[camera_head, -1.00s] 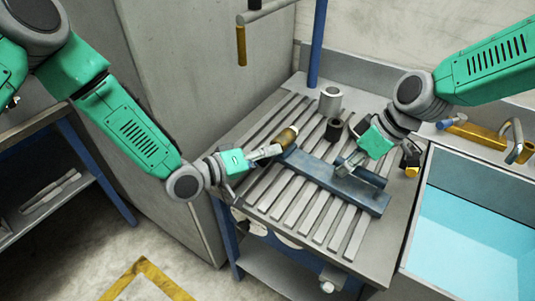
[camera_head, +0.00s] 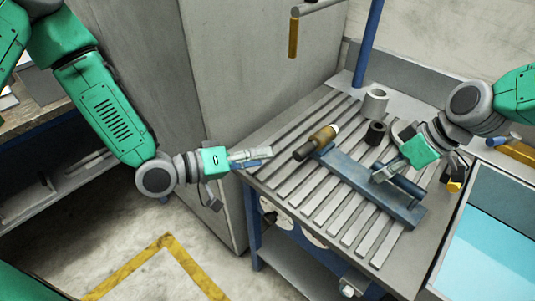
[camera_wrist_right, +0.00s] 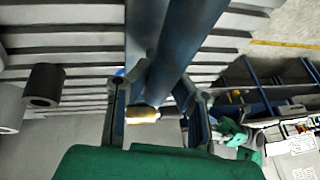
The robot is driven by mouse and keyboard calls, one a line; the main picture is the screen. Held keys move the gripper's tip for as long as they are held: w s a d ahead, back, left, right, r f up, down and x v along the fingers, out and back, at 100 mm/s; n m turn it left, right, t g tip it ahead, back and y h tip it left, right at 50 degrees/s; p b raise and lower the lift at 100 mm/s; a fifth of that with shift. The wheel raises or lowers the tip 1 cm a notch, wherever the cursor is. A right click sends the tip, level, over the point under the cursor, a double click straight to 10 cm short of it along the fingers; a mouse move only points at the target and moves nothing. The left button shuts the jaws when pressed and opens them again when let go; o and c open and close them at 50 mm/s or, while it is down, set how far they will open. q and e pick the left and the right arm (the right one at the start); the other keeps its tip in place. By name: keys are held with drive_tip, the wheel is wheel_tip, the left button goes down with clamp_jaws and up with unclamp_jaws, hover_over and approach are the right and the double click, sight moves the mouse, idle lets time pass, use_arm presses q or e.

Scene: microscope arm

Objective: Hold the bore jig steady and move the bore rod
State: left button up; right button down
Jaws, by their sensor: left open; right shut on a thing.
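The blue bore jig (camera_head: 350,174) lies on the slatted bench top, a long plate with a blue cylinder (camera_head: 408,186) along its right part. My right gripper (camera_head: 380,173) is shut on the jig near that cylinder; in the right wrist view the blue cylinder (camera_wrist_right: 178,45) runs between its fingers. The bore rod (camera_head: 322,136), brown with a dark end and a pale tip, lies by the jig's left end. A brass-coloured piece (camera_wrist_right: 142,115) shows between the fingers in the right wrist view. My left gripper (camera_head: 268,153) is open and empty, left of the rod and apart from it.
A pale hollow cylinder (camera_head: 375,102) and a dark one (camera_head: 376,133) stand behind the jig; both show in the right wrist view. A sink (camera_head: 490,240) is at the right. A grey cabinet (camera_head: 190,90) stands left of the bench. The front slats are clear.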

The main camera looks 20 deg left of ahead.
drive_tip(key=shift+w, duration=0.1)
drive_tip(key=c, duration=1.4)
unclamp_jaws()
